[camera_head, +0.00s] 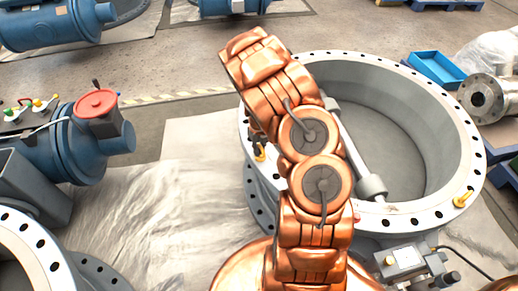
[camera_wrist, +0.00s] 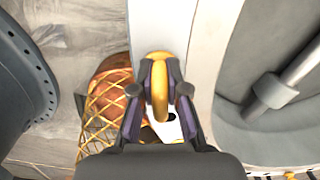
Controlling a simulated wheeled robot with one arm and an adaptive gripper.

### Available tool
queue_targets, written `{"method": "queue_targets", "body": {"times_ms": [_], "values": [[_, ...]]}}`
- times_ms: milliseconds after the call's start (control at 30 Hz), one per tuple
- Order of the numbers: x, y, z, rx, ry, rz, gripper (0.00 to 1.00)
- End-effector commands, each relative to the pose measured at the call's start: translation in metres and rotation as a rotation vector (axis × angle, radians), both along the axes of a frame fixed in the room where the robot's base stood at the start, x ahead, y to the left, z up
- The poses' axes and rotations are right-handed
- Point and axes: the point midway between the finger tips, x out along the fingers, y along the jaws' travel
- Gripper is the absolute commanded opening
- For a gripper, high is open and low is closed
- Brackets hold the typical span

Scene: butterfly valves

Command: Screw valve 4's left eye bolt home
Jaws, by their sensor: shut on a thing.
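Valve 4 is the large grey ring-shaped body (camera_head: 440,112), with bolt holes around its flange. Its left eye bolt (camera_head: 260,153) shows as a small yellow piece at the flange's left side, partly hidden by my copper arm. In the wrist view the yellow eye bolt ring (camera_wrist: 160,88) stands between the fingertips of my gripper (camera_wrist: 160,92), which is shut on it. The ring is above the pale flange, with a dark bolt hole close by. The bolt's thread and seating are hidden. The gripper is mostly hidden by the arm in the head view.
A second yellow eye bolt (camera_head: 463,199) stands on the flange's right side. A grey shaft (camera_head: 355,150) crosses the bore. A blue valve with a red cap (camera_head: 97,104) stands left. A blue tray (camera_head: 437,69) lies at the back right.

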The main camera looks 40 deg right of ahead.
Motion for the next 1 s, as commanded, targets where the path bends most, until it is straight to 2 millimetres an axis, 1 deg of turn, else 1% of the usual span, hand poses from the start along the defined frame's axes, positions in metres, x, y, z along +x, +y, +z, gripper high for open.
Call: {"method": "queue_targets", "body": {"times_ms": [233, 267, 500, 833, 1000], "values": [[-0.0005, 0.0001, -0.0004, 0.000, 0.001, 0.000, 0.00], [-0.0004, 0.0001, -0.0004, 0.000, 0.001, 0.000, 0.15], [-0.0002, 0.0000, -0.0002, 0.000, 0.000, 0.001, 0.39], [0.0000, -0.0001, 0.0007, 0.000, 0.000, 0.001, 0.39], [0.0008, -0.0007, 0.0082, -0.002, -0.003, 0.001, 0.39]]}}
